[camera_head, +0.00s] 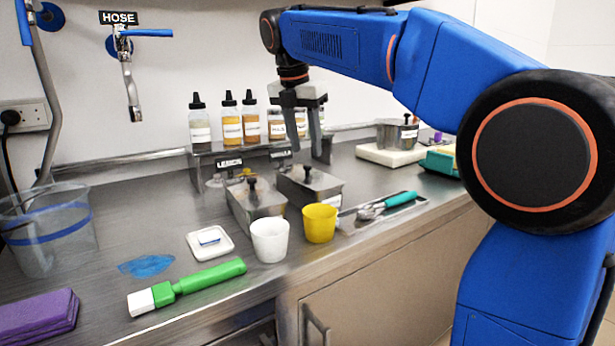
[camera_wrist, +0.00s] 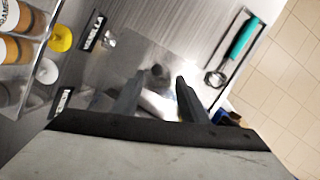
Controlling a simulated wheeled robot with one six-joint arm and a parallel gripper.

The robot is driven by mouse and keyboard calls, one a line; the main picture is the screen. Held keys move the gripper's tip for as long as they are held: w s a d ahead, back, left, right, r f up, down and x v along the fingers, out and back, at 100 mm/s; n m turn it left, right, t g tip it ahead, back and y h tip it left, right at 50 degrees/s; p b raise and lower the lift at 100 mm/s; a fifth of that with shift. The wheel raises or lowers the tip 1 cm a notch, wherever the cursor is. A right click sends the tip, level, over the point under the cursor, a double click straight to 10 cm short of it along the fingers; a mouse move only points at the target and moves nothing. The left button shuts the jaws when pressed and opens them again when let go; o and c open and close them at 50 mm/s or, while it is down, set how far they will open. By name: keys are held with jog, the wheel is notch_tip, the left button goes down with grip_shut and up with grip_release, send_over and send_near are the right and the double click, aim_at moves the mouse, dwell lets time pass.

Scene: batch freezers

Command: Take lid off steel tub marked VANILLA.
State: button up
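Two lidded steel tubs stand side by side on the counter. The right one (camera_head: 322,186) has a black lid knob (camera_head: 307,174) and lines up with a dark card (camera_head: 281,154) whose visible letters end in "LLA". The left tub (camera_head: 262,207) stands by the LEMON card (camera_head: 230,163). My gripper (camera_head: 306,152) is open, pointing down above the right tub, its fingers apart and empty.
A steel shelf (camera_head: 205,165) with bottles (camera_head: 232,122) and jars stands behind the tubs. A white cup (camera_head: 269,241) and yellow cup (camera_head: 319,224) stand close in front. A teal-handled scoop (camera_head: 385,206) lies right. Another steel tub (camera_head: 392,136) sits on a white board (camera_head: 378,157).

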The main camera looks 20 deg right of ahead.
aim_at(307, 166)
jog(key=shift+w+x, duration=0.15)
jog(key=shift+x, duration=1.15)
jog(key=shift+w+x, duration=0.1)
jog(key=shift+x, duration=1.2)
jog(key=shift+a, duration=0.2)
jog(key=shift+c, duration=0.6)
grip_shut()
